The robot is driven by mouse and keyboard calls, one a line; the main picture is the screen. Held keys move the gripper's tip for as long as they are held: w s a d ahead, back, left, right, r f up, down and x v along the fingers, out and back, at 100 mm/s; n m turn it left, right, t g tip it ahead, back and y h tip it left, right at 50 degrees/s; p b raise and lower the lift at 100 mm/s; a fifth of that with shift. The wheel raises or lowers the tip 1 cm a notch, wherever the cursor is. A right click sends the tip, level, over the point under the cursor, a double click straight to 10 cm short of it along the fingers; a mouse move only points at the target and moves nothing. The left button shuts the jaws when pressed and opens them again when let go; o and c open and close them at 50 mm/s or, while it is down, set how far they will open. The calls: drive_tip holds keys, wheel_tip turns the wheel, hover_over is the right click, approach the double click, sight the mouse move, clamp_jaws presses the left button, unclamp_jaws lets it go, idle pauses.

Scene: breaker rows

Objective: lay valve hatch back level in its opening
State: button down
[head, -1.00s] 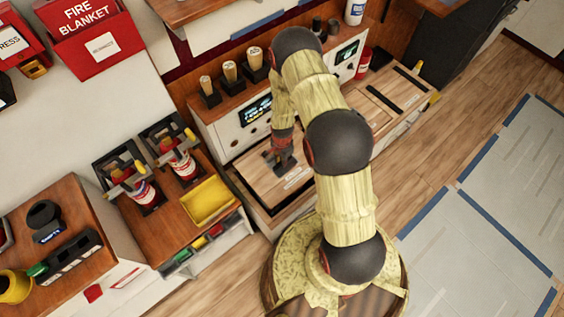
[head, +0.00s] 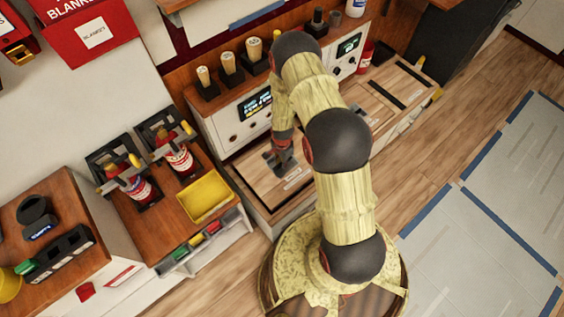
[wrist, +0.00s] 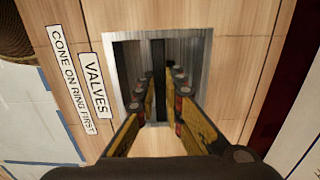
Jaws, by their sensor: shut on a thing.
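The valve hatch (head: 258,182) is a light wooden panel in the low counter left of my arm. In the wrist view its wood (wrist: 235,70) carries the label "VALVES" (wrist: 94,85) and surrounds a square metal-lined recess with a dark bar handle (wrist: 159,65) across it. My gripper (wrist: 160,82) reaches into the recess, with one finger on each side of the bar, shut on it. In the head view my gripper (head: 282,162) points down onto the panel. My arm hides part of the counter, and I cannot tell whether the hatch lies fully level.
A console with cone-topped posts (head: 229,63) and small displays (head: 257,104) stands behind the hatch. A yellow tray (head: 205,198) and red-and-white cylinders (head: 177,158) are at left. More slotted panels (head: 400,85) lie beyond my arm. Floor at right is open.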

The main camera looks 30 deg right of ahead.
drive_tip(key=shift+w+f, duration=0.1)
drive_tip(key=shift+f, duration=0.2)
drive_tip(key=shift+f+b, duration=1.75)
drive_tip(key=shift+f, duration=0.55)
drive_tip(key=c, duration=1.8)
unclamp_jaws()
drive_tip(key=shift+s, duration=0.2)
wheel_tip(320, 180, up, 12)
drive_tip(key=shift+f, duration=0.1)
